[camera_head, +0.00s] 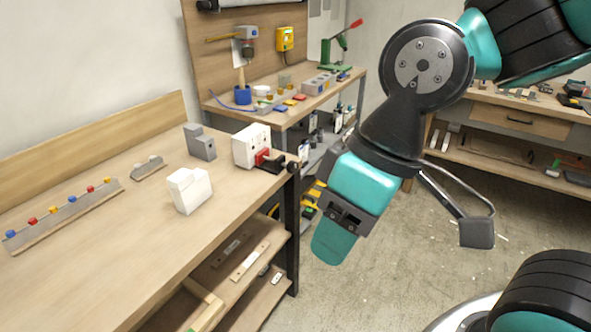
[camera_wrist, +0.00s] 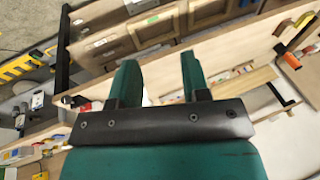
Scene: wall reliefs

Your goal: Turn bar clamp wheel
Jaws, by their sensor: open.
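My gripper (camera_head: 332,245) hangs to the right of that corner, off the bench and apart from the knob, pointing down. In the wrist view my gripper (camera_wrist: 160,78) shows two teal fingers spread apart with nothing between them. I cannot make out the clamp wheel surely in the wrist view.
A white box (camera_head: 250,142), a white block (camera_head: 189,188) and a grey block (camera_head: 199,141) stand on the bench. A strip with coloured knobs (camera_head: 65,208) lies at left. A second bench (camera_head: 285,115) with tools stands behind. The floor (camera_head: 390,240) at right is open.

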